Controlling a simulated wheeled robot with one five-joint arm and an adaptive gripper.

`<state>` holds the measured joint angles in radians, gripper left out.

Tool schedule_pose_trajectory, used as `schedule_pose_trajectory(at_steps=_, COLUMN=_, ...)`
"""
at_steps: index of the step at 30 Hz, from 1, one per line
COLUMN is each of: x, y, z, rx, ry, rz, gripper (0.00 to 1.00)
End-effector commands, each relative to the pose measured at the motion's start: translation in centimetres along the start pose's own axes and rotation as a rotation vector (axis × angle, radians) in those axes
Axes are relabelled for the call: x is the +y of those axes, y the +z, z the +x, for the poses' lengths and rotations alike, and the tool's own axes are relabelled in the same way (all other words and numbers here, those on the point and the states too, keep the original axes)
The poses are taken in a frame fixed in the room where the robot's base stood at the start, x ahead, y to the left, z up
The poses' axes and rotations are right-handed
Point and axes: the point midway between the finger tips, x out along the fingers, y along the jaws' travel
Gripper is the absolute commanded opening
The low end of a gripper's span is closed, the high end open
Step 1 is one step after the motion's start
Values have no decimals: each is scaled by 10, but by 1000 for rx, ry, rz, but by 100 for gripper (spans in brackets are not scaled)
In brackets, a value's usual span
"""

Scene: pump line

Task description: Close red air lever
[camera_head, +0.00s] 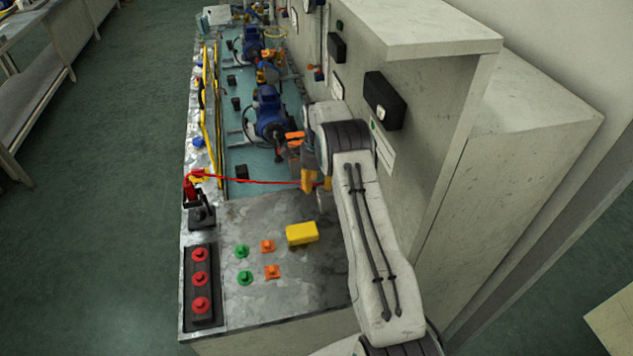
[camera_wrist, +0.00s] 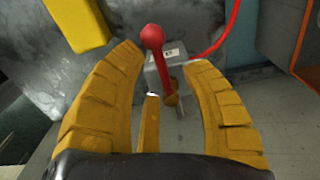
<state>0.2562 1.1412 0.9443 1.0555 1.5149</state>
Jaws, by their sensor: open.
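The red air lever (camera_wrist: 159,65) has a round red knob and a red rod. In the wrist view it stands between my gripper's yellow fingers (camera_wrist: 164,62), in front of a grey valve block (camera_wrist: 173,61) with a small label. The rod's lower end meets a brass-coloured fitting. My gripper is open, with a finger on either side of the lever; I cannot tell whether either touches it. In the head view my gripper (camera_head: 317,182) is at the back edge of the metal bench, and the lever is not clearly visible there.
A red hose (camera_head: 250,181) runs left from beside my gripper. A yellow box (camera_head: 302,233) lies on the metal bench (camera_head: 325,282), near green and orange buttons. A panel with red buttons (camera_head: 201,283) is at left. A tall grey cabinet (camera_head: 440,110) stands close on the right.

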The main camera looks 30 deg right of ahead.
Motion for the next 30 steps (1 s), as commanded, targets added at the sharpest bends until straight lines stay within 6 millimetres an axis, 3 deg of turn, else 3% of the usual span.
schedule_pose_trajectory(at_steps=7, x=0, y=0, z=0, rx=0, ry=0, rz=0, gripper=44)
schedule_pose_trajectory(at_steps=22, x=0, y=0, z=0, rx=0, ry=1, rz=0, gripper=0)
schedule_pose_trajectory(at_steps=30, x=1, y=0, z=1, rx=0, ry=4, rz=0, gripper=0)
